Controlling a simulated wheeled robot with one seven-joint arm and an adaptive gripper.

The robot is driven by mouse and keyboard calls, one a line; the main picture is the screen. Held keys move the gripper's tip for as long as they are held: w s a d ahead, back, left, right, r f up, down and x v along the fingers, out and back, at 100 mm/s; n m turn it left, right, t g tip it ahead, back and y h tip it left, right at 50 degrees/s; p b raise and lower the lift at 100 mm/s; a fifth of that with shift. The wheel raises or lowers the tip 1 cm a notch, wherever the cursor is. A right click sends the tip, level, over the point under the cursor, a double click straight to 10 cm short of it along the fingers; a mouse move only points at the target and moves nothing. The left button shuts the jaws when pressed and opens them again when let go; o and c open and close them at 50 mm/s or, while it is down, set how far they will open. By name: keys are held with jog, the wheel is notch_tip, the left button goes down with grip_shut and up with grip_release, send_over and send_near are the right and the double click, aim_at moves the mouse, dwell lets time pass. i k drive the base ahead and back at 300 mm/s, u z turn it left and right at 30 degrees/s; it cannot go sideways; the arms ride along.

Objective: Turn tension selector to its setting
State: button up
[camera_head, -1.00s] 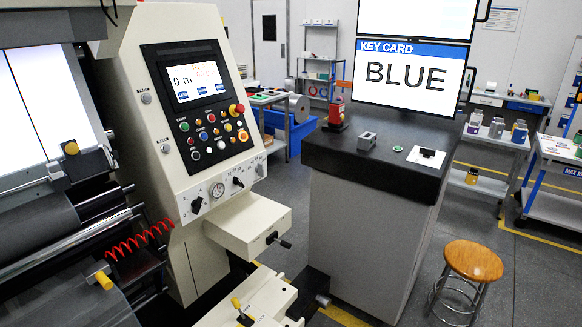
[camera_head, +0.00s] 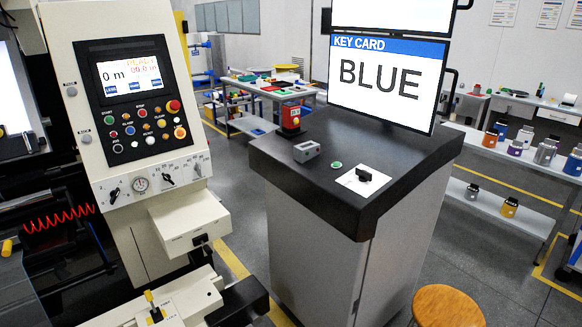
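The cream machine's slanted control panel (camera_head: 130,100) stands at the left. Along its lower strip are a black knob (camera_head: 114,195) at the left, a round dial gauge (camera_head: 140,184), and a black selector knob (camera_head: 168,179) with small numbers around it. A further small knob (camera_head: 197,168) sits at the right end of the strip. The labels are too small to tell which knob is the tension selector, or its exact setting. The panel screen (camera_head: 130,78) reads "0 m". My gripper is not in view.
A dark-topped counter (camera_head: 300,180) stands right of the machine, with a monitor (camera_head: 387,80) reading "KEY CARD BLUE". A stool (camera_head: 447,306) is at the lower right. A cream box (camera_head: 188,222) juts out below the panel. Floor (camera_head: 245,200) shows between machine and counter.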

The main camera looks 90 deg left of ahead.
aim_at(198, 169)
jog(key=i, duration=1.05)
jog(key=u, duration=4.15)
jog(key=i, duration=1.65)
jog(key=u, duration=0.05)
jog(key=k, duration=0.5)
jog(key=u, duration=0.7)
jog(key=i, duration=0.45)
